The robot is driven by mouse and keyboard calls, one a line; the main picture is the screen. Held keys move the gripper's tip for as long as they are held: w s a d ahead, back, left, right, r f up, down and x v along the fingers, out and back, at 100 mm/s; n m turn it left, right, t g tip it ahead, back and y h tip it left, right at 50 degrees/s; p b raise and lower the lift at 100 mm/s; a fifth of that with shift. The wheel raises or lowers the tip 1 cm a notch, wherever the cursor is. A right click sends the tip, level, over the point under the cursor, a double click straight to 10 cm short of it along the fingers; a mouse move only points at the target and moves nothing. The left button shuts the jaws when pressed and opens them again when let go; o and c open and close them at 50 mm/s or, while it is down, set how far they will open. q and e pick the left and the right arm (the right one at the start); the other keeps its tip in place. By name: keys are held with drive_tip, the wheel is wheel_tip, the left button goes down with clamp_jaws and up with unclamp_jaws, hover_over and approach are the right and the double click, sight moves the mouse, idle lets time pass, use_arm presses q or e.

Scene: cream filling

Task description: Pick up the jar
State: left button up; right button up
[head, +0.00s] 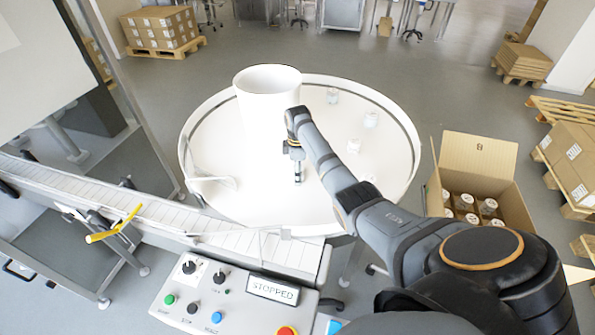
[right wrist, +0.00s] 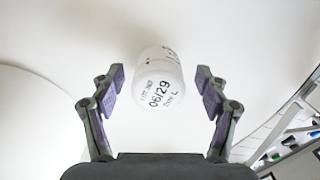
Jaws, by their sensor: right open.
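A white jar (right wrist: 158,82) with black print, including "06/29", shows in the right wrist view, between and slightly beyond the fingertips of my right gripper (right wrist: 160,85). The gripper is open, with visible gaps on both sides of the jar. In the head view my right gripper (head: 298,172) points down over the white round table (head: 225,205); I cannot make out the jar under it there. Other small pale jars stand on the table's right half, such as one jar (head: 371,118) and another jar (head: 332,95). My left gripper is not in view.
A tall white cylinder (head: 266,85) stands on the table behind my gripper. A conveyor (head: 150,210) runs along the left front. A control panel (head: 235,300) reading STOPPED is at the front. An open carton (head: 480,160) with several jars stands right.

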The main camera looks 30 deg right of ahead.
drive_tip(key=shift+w+f, duration=0.1)
drive_tip(key=shift+f, duration=0.3)
drive_tip(key=c, duration=1.3)
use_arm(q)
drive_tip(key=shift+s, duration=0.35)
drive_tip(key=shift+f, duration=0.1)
use_arm(e)
drive_tip(key=shift+r, duration=0.15)
drive_tip(key=shift+r+b, duration=0.2)
drive_tip(key=shift+b, duration=0.1)
wheel_tip(320, 180, up, 3)
drive_tip(key=shift+f+b, duration=0.15)
drive_tip(key=shift+b, duration=0.4)
drive_tip(key=s+r, duration=0.2)
drive_tip(key=shift+s+a+r, duration=0.25)
drive_tip(key=shift+a+r, duration=0.05)
drive_tip(key=shift+r, duration=0.05)
use_arm(q)
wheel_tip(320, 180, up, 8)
drive_tip(key=p, duration=0.9)
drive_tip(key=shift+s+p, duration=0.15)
drive_tip(key=shift+p, duration=0.15)
use_arm(e)
drive_tip(key=s+a+r, duration=0.3)
drive_tip(key=s+r, duration=0.4)
drive_tip(key=s, duration=0.4)
